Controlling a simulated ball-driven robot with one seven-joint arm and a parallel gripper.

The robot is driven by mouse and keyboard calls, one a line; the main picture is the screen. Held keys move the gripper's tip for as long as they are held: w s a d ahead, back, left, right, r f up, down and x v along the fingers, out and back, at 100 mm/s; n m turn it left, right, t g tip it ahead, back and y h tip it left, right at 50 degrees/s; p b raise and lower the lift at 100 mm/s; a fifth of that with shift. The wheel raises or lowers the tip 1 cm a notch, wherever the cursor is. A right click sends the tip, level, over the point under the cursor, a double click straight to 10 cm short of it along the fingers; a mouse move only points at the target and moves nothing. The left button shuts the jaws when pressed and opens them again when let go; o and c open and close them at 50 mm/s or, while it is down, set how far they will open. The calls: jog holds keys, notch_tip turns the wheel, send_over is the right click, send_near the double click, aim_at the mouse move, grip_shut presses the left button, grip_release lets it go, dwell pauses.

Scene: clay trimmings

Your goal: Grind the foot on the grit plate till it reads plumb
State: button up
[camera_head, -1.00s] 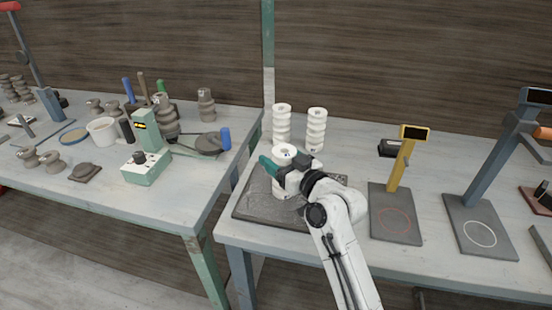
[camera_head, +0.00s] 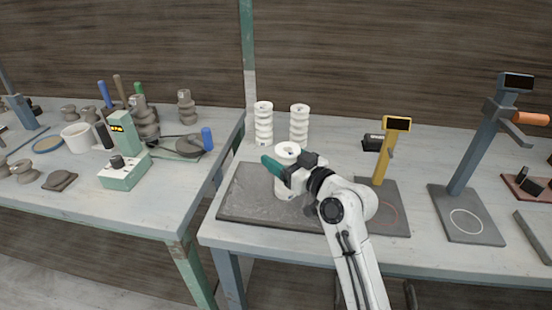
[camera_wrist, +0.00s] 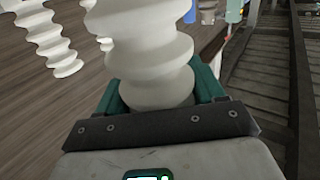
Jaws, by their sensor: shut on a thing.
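A white ribbed insulator (camera_head: 287,153) stands about upright on the dark grit plate (camera_head: 240,205), towards the plate's middle. My gripper (camera_head: 280,168) is shut on it from the right, with a teal finger showing on its left. In the wrist view the white ribbed insulator (camera_wrist: 150,50) sits between the two teal fingers (camera_wrist: 155,95). Its foot is partly hidden by the gripper, so I cannot tell whether it touches the plate. A yellow gauge stand (camera_head: 385,160) with a dark display stands to the right, a red circle on its base. The display is too small to read.
Two more white insulators (camera_head: 264,124) (camera_head: 299,124) stand behind the plate. A blue-grey stand (camera_head: 475,155) with an orange handle is at the right. The left table holds a green device (camera_head: 124,170), a white pot (camera_head: 77,136) and several brown pieces. A gap separates the tables.

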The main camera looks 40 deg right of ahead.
jog(key=shift+s+d+b, duration=0.5)
jog(key=shift+s+d, duration=0.3)
jog(key=shift+s, duration=0.2)
jog(key=shift+s+d+b, duration=0.5)
jog(key=shift+s+d, duration=0.25)
jog(key=shift+s, duration=0.2)
notch_tip(320, 180, up, 5)
jog(key=p, duration=0.3)
jog(key=shift+p, duration=0.35)
jog(key=shift+r, duration=0.1)
